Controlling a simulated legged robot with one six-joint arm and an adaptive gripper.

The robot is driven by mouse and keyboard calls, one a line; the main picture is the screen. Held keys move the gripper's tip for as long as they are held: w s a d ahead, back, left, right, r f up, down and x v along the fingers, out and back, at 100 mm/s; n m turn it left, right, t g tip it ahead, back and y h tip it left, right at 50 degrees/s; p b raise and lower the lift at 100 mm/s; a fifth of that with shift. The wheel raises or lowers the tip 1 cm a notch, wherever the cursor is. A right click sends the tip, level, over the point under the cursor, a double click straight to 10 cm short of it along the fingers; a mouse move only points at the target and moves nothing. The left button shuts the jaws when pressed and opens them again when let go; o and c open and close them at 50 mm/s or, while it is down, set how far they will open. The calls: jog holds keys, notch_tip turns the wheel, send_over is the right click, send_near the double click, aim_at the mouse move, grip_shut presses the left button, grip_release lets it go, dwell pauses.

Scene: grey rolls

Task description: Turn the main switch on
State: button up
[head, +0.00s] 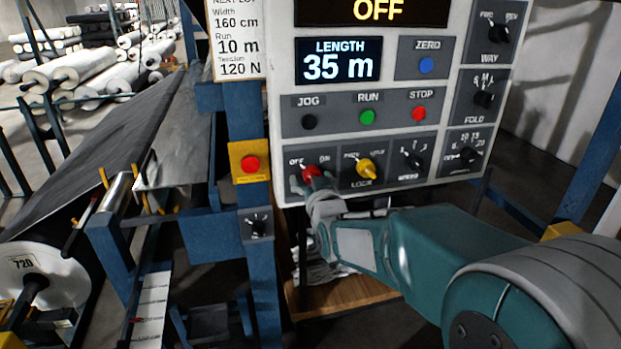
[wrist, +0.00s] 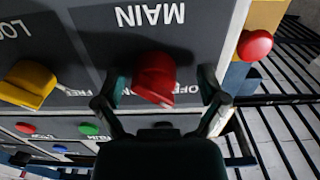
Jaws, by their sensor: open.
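The main switch is a red rotary knob (head: 312,172) at the lower left of the grey control panel (head: 385,194), with OFF and ON printed above it. In the wrist view the red knob (wrist: 155,78) is large, under the upside-down word MAIN. My gripper (wrist: 160,92) is open, with one finger on each side of the knob; I cannot tell whether they touch it. In the head view my gripper (head: 313,187) reaches up to the knob from below and partly hides it. The display (head: 375,10) at the top reads OFF.
A yellow LOCK knob (head: 366,168) sits just right of the red knob. A red button on a yellow box (head: 250,163) is at the left. JOG, RUN and STOP buttons (head: 368,117) are above. Blue frame posts (head: 262,270) stand below left.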

jog(key=shift+d, duration=0.35)
jog(key=shift+a+r, duration=0.1)
jog(key=c, duration=1.2)
jog(key=shift+o, duration=0.2)
jog(key=shift+m, duration=0.3)
jog(key=m, duration=0.3)
jog(key=shift+m, duration=0.3)
jog(key=m, duration=0.4)
jog(key=shift+m, duration=0.3)
jog(key=m, duration=0.4)
jog(key=shift+m, duration=2.5)
